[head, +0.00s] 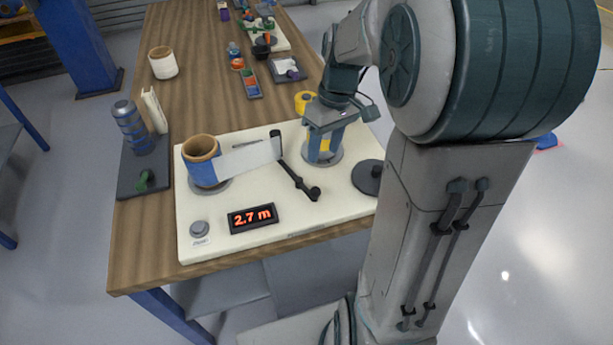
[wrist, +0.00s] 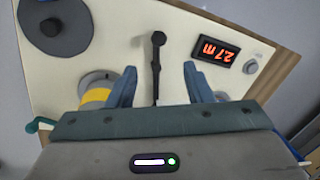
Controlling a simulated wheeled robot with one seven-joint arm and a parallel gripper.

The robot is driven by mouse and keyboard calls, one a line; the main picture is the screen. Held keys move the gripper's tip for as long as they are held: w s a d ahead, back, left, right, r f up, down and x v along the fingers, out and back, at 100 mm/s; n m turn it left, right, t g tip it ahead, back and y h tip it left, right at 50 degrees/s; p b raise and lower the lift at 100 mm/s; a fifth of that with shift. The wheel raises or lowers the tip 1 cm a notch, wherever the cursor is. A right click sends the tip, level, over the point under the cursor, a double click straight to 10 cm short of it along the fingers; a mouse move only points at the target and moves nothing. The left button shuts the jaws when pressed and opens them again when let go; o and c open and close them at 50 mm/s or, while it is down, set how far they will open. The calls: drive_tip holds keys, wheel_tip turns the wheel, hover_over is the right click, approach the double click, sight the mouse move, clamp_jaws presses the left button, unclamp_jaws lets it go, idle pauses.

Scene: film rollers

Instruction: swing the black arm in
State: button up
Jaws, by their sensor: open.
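The black arm (head: 297,178) is a thin bar with a round knob at its near end, on the cream panel (head: 270,225) between the two rollers. My gripper (head: 322,150) is open and empty, pointing down over the right side of the panel, beside the black arm. In the wrist view the black arm (wrist: 156,62) shows between the two spread blue fingers; I cannot tell how high they are above it. A yellow roller (head: 326,143) is partly hidden behind my gripper. A white strip (head: 250,157) runs from the brown-and-blue roll (head: 203,168) towards the black arm's far end.
A display (head: 252,217) reading 2.7 m and a grey knob (head: 199,229) are at the panel's front. A black disc (head: 369,176) lies at its right. A dark tray (head: 131,184) holds a grey cylinder. Tools and parts stand farther back on the wooden table.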

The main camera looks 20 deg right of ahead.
sight(316, 187)
drive_tip(key=f, duration=0.4)
drive_tip(key=a+f, duration=0.1)
drive_tip(key=f, duration=0.4)
drive_tip(key=a+f, duration=0.1)
drive_tip(key=f, duration=0.4)
drive_tip(key=shift+s+a, duration=0.15)
drive_tip(key=shift+s, duration=0.25)
clamp_jaws()
